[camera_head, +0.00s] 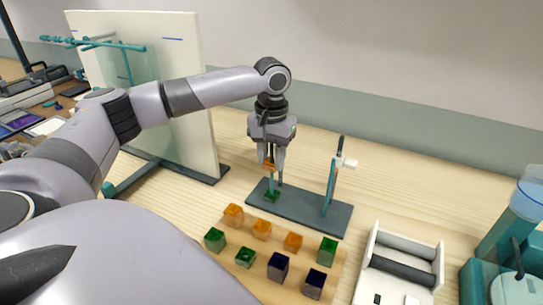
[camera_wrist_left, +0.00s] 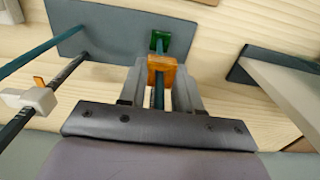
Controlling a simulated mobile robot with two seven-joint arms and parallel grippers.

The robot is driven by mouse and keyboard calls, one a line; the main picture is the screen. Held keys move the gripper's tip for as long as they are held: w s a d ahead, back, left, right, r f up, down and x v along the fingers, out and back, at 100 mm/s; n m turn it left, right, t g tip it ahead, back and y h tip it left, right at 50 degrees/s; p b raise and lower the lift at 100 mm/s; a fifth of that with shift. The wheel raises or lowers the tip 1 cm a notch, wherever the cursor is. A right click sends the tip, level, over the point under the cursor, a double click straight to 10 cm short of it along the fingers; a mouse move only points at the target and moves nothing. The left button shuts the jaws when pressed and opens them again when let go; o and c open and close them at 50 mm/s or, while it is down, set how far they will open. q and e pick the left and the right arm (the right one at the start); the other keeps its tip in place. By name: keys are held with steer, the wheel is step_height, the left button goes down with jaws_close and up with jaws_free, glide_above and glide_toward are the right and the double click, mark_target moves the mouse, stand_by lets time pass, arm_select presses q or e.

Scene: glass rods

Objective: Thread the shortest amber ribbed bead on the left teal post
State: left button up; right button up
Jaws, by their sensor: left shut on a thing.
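My left gripper (camera_head: 273,168) points down over the left teal post (camera_head: 271,182) and is shut on an amber bead (camera_head: 268,166). In the left wrist view the amber bead (camera_wrist_left: 161,72) sits between the fingers (camera_wrist_left: 160,88). The teal post (camera_wrist_left: 159,98) shows on both sides of the bead, so the bead appears to be around the post. A green bead (camera_head: 272,195) sits low on the same post near the dark base plate (camera_head: 300,212); it shows beyond the amber bead in the wrist view (camera_wrist_left: 160,41). Ribbing is too small to tell. My right gripper is not in view.
A second teal post (camera_head: 329,187) and a dark rod with a white clip (camera_head: 349,163) stand on the right. Amber, green and dark blue beads lie on a wooden tray (camera_head: 236,272) in front. A pale panel (camera_head: 185,85) stands left; a white holder (camera_head: 405,255) lies right.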

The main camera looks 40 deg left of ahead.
arm_select(q)
steer(key=o, duration=1.1)
steer(key=shift+r, duration=0.15)
step_height(320, 180, up, 7)
steer(key=shift+f, duration=0.1)
steer(key=shift+s, duration=0.1)
